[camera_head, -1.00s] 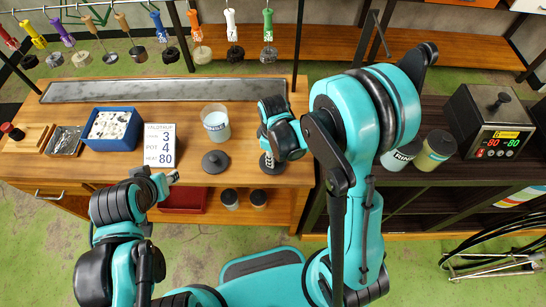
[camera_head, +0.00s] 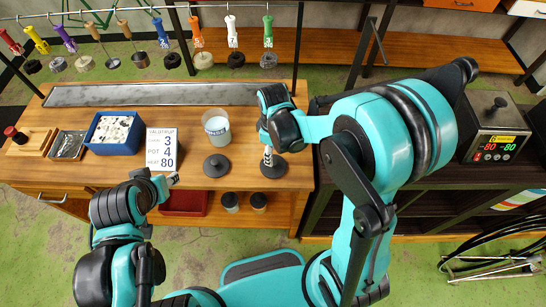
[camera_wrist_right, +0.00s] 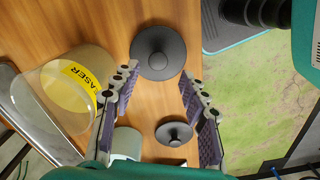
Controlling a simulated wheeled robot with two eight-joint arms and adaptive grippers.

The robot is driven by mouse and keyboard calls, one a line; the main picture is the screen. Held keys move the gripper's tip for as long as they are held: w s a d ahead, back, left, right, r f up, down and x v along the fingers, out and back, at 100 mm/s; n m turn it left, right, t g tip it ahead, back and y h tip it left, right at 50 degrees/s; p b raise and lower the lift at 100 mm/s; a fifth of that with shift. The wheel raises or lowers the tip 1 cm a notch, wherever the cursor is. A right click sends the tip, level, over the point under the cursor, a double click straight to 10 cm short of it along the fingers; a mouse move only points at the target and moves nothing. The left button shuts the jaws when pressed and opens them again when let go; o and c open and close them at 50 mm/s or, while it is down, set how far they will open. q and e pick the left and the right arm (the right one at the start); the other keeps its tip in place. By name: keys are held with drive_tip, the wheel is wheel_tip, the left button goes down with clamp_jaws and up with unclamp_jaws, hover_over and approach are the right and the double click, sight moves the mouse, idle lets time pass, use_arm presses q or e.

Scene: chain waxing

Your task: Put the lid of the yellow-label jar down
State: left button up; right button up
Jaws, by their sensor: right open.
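A dark round lid with a knob (camera_head: 272,166) lies flat on the wooden table, below my right gripper (camera_head: 267,154). In the right wrist view this lid (camera_wrist_right: 158,52) shows beyond and between the spread fingers of my right gripper (camera_wrist_right: 158,72), which is open and holds nothing. The yellow-label jar (camera_wrist_right: 65,95) stands beside it at the left of the wrist view; my right arm hides it in the head view. My left gripper (camera_head: 172,181) is near the table's front edge, by the number card; its fingers are too small to judge.
A second dark lid (camera_head: 217,165) lies left of the first, near a whitish jar (camera_head: 216,128). A number card (camera_head: 162,150) and a blue box (camera_head: 115,133) stand farther left. A long metal tray (camera_head: 150,94) runs along the back. A heater (camera_head: 495,125) is at right.

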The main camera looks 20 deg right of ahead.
drive_tip(key=s+d+r+m+t, duration=0.2)
drive_tip(key=s+r+m+t, duration=0.1)
drive_tip(key=r, duration=0.5)
drive_tip(key=s+d+r+m+t+p, duration=0.1)
drive_tip(key=s+d+r+m+t, duration=0.2)
drive_tip(key=r+m, duration=0.4)
drive_tip(key=s+t, duration=0.1)
drive_tip(key=s, duration=0.1)
drive_tip(key=shift+s+r, duration=0.35)
drive_tip(key=shift+s, duration=0.05)
drive_tip(key=shift+f, duration=0.1)
wheel_tip(320, 180, down, 12)
drive_tip(key=b, duration=1.2)
